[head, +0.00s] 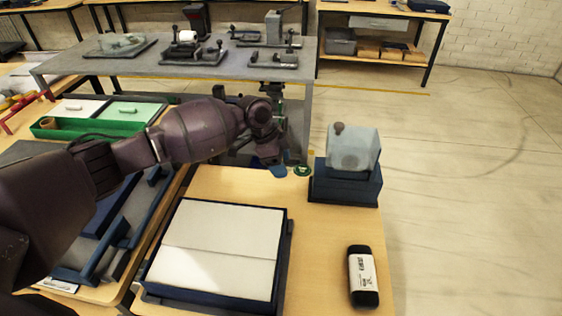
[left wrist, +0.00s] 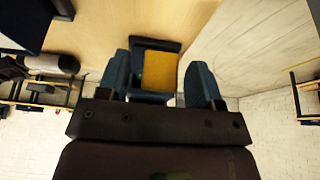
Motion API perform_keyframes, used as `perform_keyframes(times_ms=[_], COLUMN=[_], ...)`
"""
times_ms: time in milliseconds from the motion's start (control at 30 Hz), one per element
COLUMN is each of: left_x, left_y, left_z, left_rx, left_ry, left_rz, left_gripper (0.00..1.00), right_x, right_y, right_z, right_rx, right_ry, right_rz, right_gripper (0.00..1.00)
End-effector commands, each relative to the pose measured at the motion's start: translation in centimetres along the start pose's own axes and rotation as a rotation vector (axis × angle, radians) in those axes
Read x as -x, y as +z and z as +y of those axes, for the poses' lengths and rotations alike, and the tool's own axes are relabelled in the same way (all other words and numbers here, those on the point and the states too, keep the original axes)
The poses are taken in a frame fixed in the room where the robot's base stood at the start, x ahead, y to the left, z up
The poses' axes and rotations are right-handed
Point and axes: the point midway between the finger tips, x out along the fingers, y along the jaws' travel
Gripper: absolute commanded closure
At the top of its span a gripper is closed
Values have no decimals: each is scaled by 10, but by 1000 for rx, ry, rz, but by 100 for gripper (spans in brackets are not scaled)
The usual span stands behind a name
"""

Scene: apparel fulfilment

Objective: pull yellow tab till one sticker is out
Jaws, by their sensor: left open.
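The sticker dispenser (head: 345,185) stands at the back right of the near wooden table, with a dark blue base and a translucent grey-white upper part (head: 354,148). In the left wrist view a yellow tab (left wrist: 159,70) shows in a dark blue frame (left wrist: 155,44) between my fingers. The tab cannot be made out in the head view. My left gripper (head: 280,167) is open, left of the dispenser by the table's back edge. Its blue fingers (left wrist: 159,75) appear on both sides of the tab in the wrist view, with gaps and no visible contact. My right gripper is not in view.
A blue tray with white sheets (head: 220,245) lies at the table's middle left. A black item with a white label (head: 362,276) lies at the front right. A grey workbench (head: 180,70) stands behind. Open floor is on the right.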

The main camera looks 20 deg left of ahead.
Motion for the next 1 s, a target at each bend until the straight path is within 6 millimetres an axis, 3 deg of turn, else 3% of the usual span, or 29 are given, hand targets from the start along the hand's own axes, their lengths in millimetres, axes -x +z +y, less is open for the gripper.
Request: perform_keyframes(times_ms=[233,700,1000], left_x=[14,93,108], left_y=[0,0,0], left_z=[-1,-1,0], left_rx=[0,0,0], left_ry=[-3,-4,0], left_rz=[1,0,0], left_gripper=[40,40,40], right_x=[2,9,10], right_y=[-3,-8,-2], right_z=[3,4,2], right_rx=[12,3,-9], right_ry=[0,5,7], right_rz=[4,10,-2], right_gripper=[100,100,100])
